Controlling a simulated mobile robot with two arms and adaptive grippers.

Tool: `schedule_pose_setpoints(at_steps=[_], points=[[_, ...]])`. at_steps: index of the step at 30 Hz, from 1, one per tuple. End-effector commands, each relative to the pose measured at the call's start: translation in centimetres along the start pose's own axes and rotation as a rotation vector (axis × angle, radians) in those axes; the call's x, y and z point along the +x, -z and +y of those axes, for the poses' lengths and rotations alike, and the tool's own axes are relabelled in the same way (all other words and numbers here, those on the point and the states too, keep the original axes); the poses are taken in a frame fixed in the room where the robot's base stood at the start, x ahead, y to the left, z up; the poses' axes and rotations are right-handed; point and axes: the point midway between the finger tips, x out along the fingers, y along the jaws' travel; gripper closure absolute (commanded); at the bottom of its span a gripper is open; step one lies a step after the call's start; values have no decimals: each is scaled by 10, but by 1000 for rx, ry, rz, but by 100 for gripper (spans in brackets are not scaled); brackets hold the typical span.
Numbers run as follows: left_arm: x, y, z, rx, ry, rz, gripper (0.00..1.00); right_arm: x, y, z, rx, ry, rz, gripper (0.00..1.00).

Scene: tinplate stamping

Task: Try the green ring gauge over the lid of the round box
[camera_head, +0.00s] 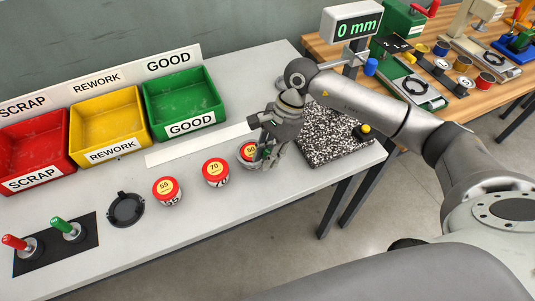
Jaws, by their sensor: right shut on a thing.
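My right gripper (266,148) points down at the right end of the row of round boxes. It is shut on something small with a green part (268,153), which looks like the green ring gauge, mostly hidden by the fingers. Directly beside it is a round box (248,152) with a yellow "50" label, its right side covered by the gripper. A greyish edge shows around its lid; I cannot tell whether the ring is around the lid or just over it. My left gripper is not in view.
Round boxes labelled 70 (216,172) and 55 (167,190) stand left of it. A black round stand (125,210) and a black mat (35,262) with red-handled and green-handled gauges lie further left. Scrap, rework and good (185,103) bins line the back. A speckled plate (325,135) lies right.

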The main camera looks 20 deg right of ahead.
Motion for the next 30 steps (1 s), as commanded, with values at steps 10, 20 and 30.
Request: schedule_pose_setpoints(at_steps=[10, 20, 30], points=[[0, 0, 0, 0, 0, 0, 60, 0, 0, 0, 0, 1, 0, 100], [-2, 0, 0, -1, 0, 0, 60, -7, -3, 0, -1, 1, 0, 100], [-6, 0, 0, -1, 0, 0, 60, -16, -7, 0, -1, 1, 0, 100]])
